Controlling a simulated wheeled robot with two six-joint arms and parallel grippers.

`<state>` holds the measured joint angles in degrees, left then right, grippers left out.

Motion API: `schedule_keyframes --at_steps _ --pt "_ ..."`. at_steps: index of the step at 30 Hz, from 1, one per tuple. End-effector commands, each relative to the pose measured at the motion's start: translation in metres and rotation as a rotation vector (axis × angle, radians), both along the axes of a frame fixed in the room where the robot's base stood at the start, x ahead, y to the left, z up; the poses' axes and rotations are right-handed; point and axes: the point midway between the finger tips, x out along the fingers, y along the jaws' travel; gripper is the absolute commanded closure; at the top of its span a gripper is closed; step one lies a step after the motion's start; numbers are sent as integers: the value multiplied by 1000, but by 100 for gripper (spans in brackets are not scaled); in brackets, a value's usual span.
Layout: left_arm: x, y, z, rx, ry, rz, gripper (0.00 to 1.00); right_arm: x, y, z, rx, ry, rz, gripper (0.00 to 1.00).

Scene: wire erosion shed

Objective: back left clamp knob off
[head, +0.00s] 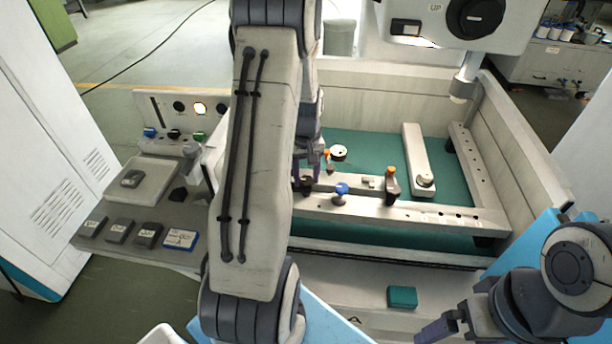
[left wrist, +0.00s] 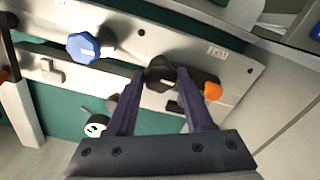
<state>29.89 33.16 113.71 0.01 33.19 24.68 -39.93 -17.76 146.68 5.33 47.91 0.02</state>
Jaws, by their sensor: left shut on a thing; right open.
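A dark clamp knob (left wrist: 160,73) sits on the light rail in the left wrist view, between the tips of my left gripper (left wrist: 159,76). The gripper is shut on this knob, which still appears to be at the rail. In the head view my left gripper (head: 307,174) reaches down at the left end of the rail, and my arm hides part of that area. An orange knob (left wrist: 213,91) is just right of the fingers. A blue knob (left wrist: 83,46) is to their left. My right gripper (head: 441,325) is open and empty at lower right.
The rails (head: 450,212) stand over a green bed inside a walled tank. Another orange-topped clamp (head: 390,172) stands right of the blue knob. A white round piece (head: 339,151) lies behind. A teal block (head: 402,297) is on the front ledge. A machine head hangs above.

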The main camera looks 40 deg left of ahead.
Motion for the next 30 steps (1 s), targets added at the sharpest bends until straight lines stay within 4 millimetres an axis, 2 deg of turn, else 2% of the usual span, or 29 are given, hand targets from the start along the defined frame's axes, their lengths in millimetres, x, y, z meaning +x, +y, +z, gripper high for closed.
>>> schedule_keyframes --at_steps 4,5,6,7,19,23,30 --pt "1 1 1 3 -5 -1 100 0 0 0 0 0 0 0" --pt "1 1 1 3 -5 -1 41 0 0 0 0 0 0 0" --pt "1 1 1 3 -5 -1 25 0 0 0 0 0 0 0" --pt "1 1 1 2 -4 -1 18 0 0 0 0 0 0 0" --pt "1 1 6 3 -5 -1 18 0 0 -2 0 0 0 0" --pt "1 1 25 4 -8 -1 18 0 0 -9 0 0 -1 0" --pt "1 1 73 5 -8 -1 18 0 0 -19 0 0 -3 0"
